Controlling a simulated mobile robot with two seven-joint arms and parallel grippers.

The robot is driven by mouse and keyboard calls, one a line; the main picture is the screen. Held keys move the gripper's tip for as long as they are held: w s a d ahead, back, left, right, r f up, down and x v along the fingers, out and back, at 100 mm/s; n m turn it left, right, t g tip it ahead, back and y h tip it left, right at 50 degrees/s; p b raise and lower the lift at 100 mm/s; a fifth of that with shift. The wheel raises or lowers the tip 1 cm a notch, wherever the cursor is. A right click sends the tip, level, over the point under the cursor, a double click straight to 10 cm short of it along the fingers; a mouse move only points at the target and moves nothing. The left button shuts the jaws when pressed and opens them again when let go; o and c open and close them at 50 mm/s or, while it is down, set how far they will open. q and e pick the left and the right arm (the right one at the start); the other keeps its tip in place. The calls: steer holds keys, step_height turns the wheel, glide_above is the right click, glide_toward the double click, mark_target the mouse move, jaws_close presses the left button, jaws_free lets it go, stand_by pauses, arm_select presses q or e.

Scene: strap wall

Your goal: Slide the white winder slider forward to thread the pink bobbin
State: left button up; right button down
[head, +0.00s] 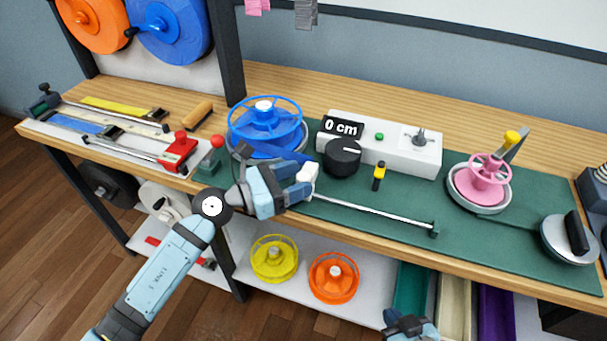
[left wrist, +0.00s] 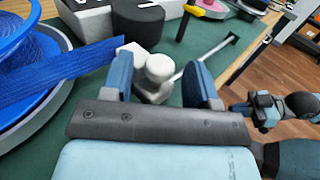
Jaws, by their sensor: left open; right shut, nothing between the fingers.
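The white winder slider (head: 309,174) sits at the left end of a thin metal rail (head: 372,211) on the green mat. My left gripper (head: 300,181) is at it, open. In the left wrist view the slider's white knob (left wrist: 159,69) stands between the two blue fingers, with a gap on the right finger's side. The pink bobbin (head: 487,172) sits on a grey round holder at the right. A blue strap (left wrist: 75,82) runs from the blue reel (head: 265,122) to the slider. My right gripper (head: 409,325) is low at the bottom edge, shut and empty, partly cut off.
A white control box (head: 390,145) reading "0 cm" with a black dial (head: 342,157) stands behind the rail. A yellow-handled lever (head: 379,172) is close by. A silver crank disc (head: 566,240) is at far right.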

arm_select(q)
steer(key=shift+x, duration=1)
arm_select(e)
steer(key=shift+r, duration=0.1)
